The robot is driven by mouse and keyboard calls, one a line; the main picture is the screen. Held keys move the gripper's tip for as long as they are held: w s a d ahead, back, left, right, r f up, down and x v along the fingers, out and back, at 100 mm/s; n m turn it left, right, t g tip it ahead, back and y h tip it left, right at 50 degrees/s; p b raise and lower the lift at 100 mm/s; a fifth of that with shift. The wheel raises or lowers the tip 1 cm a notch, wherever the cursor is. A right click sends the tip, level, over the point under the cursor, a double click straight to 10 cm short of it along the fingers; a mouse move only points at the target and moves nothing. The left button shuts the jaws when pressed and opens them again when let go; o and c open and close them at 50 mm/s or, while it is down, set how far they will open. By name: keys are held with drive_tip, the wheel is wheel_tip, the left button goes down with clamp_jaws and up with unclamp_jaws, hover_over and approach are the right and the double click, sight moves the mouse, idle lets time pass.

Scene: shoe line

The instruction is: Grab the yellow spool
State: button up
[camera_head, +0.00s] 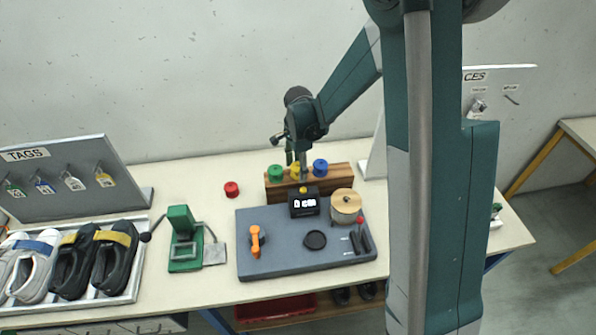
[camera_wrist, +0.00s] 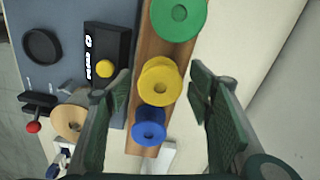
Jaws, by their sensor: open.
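The yellow spool (camera_wrist: 160,82) stands on a wooden rack between a green spool (camera_wrist: 179,17) and a blue spool (camera_wrist: 149,122) in the wrist view. In the head view the yellow spool (camera_head: 295,171) is partly hidden by my gripper. My gripper (camera_head: 297,155) is above the rack, pointing down. In the wrist view its open jaws (camera_wrist: 160,95) lie on either side of the yellow and blue spools, with nothing held. How far the fingertips are above the spools I cannot tell.
The wooden rack (camera_head: 341,178) stands behind a grey-blue board (camera_head: 276,265) bearing a black display box (camera_head: 304,204) and a round wooden piece (camera_head: 345,205). A red spool (camera_head: 231,189) lies left of the rack. A green device (camera_head: 184,240) and shoe tray (camera_head: 134,283) are further left.

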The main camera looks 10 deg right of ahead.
sight(298, 167)
idle(0.4)
drive_tip(key=c, duration=1)
drive_tip(key=shift+r, duration=0.1)
drive_tip(key=shift+r+b, duration=0.3)
drive_tip(key=shift+r, duration=4.6)
